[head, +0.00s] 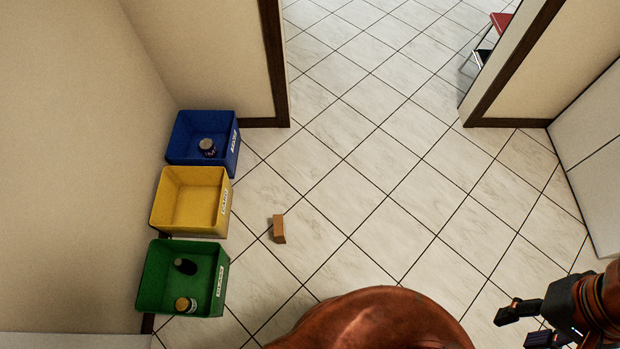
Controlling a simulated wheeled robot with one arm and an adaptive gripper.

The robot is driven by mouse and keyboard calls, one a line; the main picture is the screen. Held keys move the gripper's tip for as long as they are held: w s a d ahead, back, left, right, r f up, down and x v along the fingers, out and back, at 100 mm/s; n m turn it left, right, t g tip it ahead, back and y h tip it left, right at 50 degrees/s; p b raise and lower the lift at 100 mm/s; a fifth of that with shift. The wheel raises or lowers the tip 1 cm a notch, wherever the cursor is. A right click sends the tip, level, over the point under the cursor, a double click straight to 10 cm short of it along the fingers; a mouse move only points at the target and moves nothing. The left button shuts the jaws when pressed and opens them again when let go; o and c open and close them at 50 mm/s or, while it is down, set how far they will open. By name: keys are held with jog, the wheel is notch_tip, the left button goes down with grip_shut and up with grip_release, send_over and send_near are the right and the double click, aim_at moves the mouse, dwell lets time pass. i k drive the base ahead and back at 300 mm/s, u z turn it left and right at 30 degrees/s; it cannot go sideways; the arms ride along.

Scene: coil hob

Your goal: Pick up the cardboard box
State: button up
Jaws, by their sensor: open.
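The cardboard box (279,229) is a small brown box on the tiled floor, to the right of the yellow bin. My gripper (520,326) is at the bottom right of the head view, open and empty. It is well to the right of the cardboard box and apart from it. Part of the gripper is cut off by the picture's lower edge.
A blue bin (182,153) with a jar in it, an empty yellow bin (173,222) and a green bin (152,273) with two items line the left wall. The tiled floor (400,200) is clear towards the doorway. A white cabinet (592,170) stands at right.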

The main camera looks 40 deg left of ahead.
aim_at(279, 225)
jog(key=i, duration=1)
jog(key=u, duration=4.95)
